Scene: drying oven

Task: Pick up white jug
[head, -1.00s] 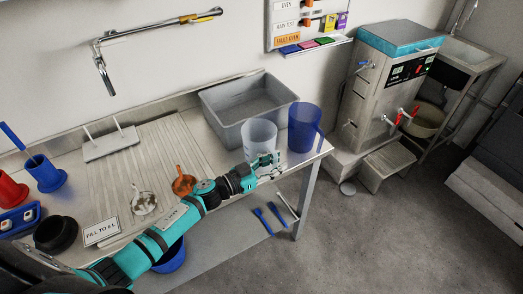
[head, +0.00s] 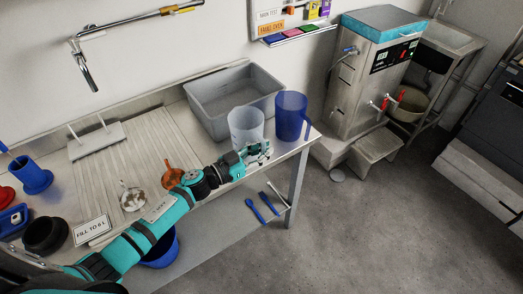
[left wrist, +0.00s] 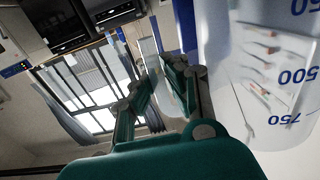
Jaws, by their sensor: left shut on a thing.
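The white jug (head: 246,126) is translucent and stands upright near the front right end of the steel counter. In the left wrist view its wall (left wrist: 265,75), with blue volume marks, fills the right side. My left gripper (head: 260,152) is at the near side of the jug, low against it in the head view. In the left wrist view its fingers (left wrist: 160,82) are shut on a pale strip that looks like the jug's handle. The gripper partly hides the jug's lower part in the head view. My right gripper is in neither view.
A blue jug (head: 291,115) stands close to the right of the white jug. A grey tub (head: 205,103) is behind it. The oven-like steel unit (head: 345,95) is beyond the counter's right end.

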